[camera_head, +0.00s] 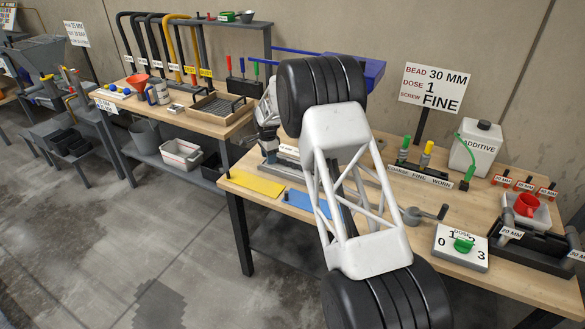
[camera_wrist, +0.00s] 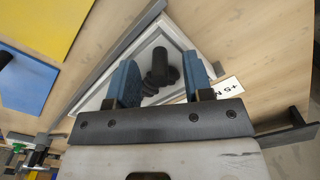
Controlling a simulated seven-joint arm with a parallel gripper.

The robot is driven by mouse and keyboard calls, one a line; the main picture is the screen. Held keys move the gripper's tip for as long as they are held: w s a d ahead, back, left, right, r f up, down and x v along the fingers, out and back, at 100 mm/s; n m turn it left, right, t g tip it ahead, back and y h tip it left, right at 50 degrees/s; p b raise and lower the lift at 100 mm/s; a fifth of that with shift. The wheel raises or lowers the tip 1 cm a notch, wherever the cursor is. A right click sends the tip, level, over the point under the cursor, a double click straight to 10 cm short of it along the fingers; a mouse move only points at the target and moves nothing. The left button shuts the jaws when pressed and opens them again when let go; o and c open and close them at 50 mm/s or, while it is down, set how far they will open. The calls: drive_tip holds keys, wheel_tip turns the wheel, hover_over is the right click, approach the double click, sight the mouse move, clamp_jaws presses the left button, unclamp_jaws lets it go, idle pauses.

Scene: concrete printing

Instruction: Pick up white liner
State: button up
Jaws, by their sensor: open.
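My gripper (camera_wrist: 158,55) shows in the wrist view with its two blue fingers apart. Between and beyond the fingers is a pale grey, tray-like piece with a white rim (camera_wrist: 187,29). A dark knobbed part (camera_wrist: 160,68) stands inside it, between the fingers. I cannot tell whether the pale piece is the white liner, or whether the fingers touch anything.
A yellow panel (camera_head: 250,185) and a blue panel (camera_head: 306,204) lie along the bench's front edge. To the right stand a dose dial box (camera_head: 455,260), an additive jug (camera_head: 477,150) and a dark rack (camera_head: 535,249). A blue beam (camera_head: 372,75) crosses behind my arm.

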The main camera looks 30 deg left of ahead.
clamp_jaws()
idle(0.3)
drive_tip(key=shift+r, duration=0.1)
drive_tip(key=shift+r, duration=1.55)
drive_tip(key=shift+s+d+r, duration=0.15)
drive_tip(key=shift+s+d, duration=0.05)
drive_tip(key=s+d+r, duration=0.1)
drive_tip(key=s+d, duration=0.9)
drive_tip(key=s, duration=0.1)
drive_tip(key=shift+s+d+r, duration=0.15)
drive_tip(key=shift+s+d, duration=0.05)
drive_tip(key=shift+s, duration=0.05)
